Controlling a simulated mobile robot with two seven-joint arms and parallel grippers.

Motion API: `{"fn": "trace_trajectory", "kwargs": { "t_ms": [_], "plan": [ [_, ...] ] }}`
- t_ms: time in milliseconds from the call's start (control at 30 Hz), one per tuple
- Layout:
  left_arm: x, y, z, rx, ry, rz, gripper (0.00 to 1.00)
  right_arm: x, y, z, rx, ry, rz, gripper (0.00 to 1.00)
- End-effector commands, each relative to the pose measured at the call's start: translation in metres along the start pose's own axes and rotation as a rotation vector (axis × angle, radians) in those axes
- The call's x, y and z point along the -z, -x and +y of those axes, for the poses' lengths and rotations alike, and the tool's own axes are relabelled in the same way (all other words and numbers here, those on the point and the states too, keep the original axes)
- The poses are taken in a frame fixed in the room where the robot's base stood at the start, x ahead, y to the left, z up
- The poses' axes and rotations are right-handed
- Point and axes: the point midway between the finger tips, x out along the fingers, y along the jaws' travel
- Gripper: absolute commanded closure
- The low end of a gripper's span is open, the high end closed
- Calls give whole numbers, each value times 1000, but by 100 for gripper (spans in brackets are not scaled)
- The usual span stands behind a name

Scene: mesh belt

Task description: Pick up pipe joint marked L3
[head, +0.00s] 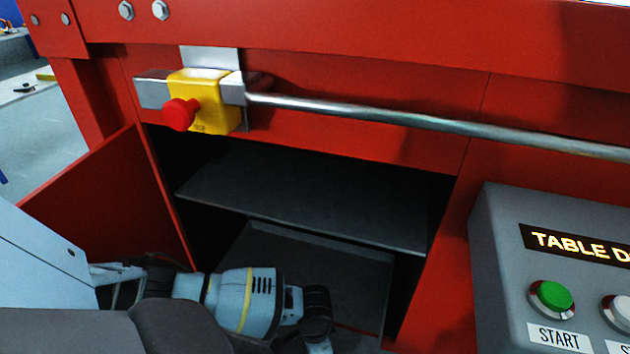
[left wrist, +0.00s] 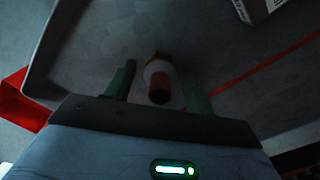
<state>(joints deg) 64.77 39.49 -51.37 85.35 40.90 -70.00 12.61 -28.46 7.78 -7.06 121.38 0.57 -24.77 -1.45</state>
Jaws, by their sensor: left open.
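My left gripper (left wrist: 160,88) is open, with one finger on each side of the part. Whether either finger touches it I cannot tell in the dim light. In the head view, my left arm reaches into the lower part of an open red cabinet, and its fingertips and the part are hidden there. My right gripper is not in view.
The cabinet has a dark middle shelf (head: 310,195) above my left wrist and an open red door (head: 105,200) at left. A grey control box (head: 500,240) stands at right. A metal bar (head: 400,118) crosses above. A pale box (left wrist: 262,8) shows in the wrist view.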

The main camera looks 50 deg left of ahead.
Motion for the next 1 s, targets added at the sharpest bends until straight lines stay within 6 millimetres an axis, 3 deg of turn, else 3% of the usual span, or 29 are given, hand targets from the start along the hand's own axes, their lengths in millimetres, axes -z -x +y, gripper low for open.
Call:
{"fn": "trace_trajectory", "kwargs": {
  "t_ms": [67, 467, 767, 1000],
  "plan": [
    [0, 1, 0, 0, 0, 1, 49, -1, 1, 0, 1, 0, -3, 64],
    [0, 1, 0, -1, 0, 0, 100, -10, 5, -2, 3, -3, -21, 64],
    [0, 2, 0, -1, 0, 1, 100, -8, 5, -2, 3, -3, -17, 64],
    [1, 19, 0, -1, 0, 4, 100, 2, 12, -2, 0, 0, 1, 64]
  ]
}}
